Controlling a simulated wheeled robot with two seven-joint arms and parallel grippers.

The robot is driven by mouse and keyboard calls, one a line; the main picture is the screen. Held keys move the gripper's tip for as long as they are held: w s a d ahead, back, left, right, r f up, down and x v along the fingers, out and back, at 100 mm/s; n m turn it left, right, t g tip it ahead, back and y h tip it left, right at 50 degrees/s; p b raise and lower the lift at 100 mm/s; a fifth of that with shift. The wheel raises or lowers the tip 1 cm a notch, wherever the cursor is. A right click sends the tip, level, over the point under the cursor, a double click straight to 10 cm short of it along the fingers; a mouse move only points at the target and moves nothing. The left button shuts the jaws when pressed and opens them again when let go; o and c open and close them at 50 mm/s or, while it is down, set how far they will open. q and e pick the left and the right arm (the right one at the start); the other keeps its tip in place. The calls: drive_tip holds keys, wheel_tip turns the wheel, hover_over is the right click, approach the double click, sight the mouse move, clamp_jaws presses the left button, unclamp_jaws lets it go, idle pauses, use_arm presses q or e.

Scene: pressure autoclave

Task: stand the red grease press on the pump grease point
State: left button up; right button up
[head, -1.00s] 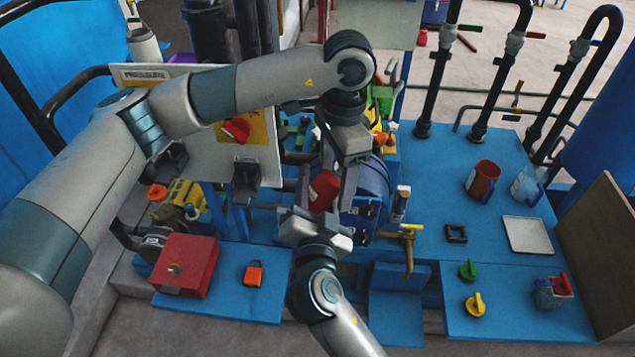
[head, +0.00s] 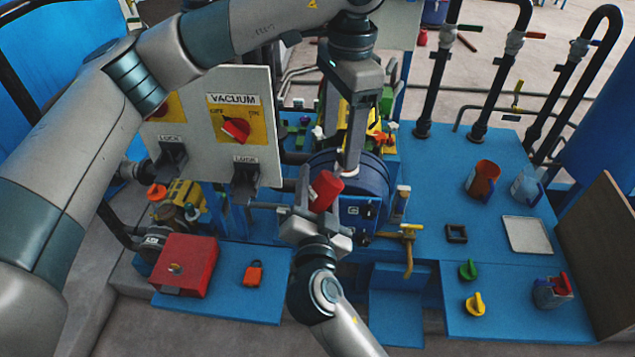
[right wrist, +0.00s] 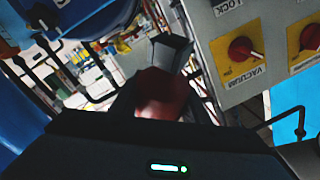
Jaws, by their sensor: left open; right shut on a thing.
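The red grease press (head: 325,190) is a small red cylinder, tilted, in front of the blue round vessel. My right gripper (head: 318,205) is shut on it from below; the press also shows as a dark red blur in the right wrist view (right wrist: 162,95). My left gripper (head: 347,160) is open and empty just above and behind the press; whether a finger touches it I cannot tell. A pump-like unit (head: 180,200) with yellow and grey parts stands at the left, behind the red box. I cannot make out the grease point for certain.
The grey vacuum panel (head: 215,140) stands close on the left. A red box (head: 185,265) and an orange padlock (head: 253,274) sit on the front left blue deck. A brass tap (head: 408,240) juts out right of the vessel. Mugs and valve handles stand on the right deck.

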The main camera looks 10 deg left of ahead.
use_arm(q)
drive_tip(key=shift+r, duration=0.7)
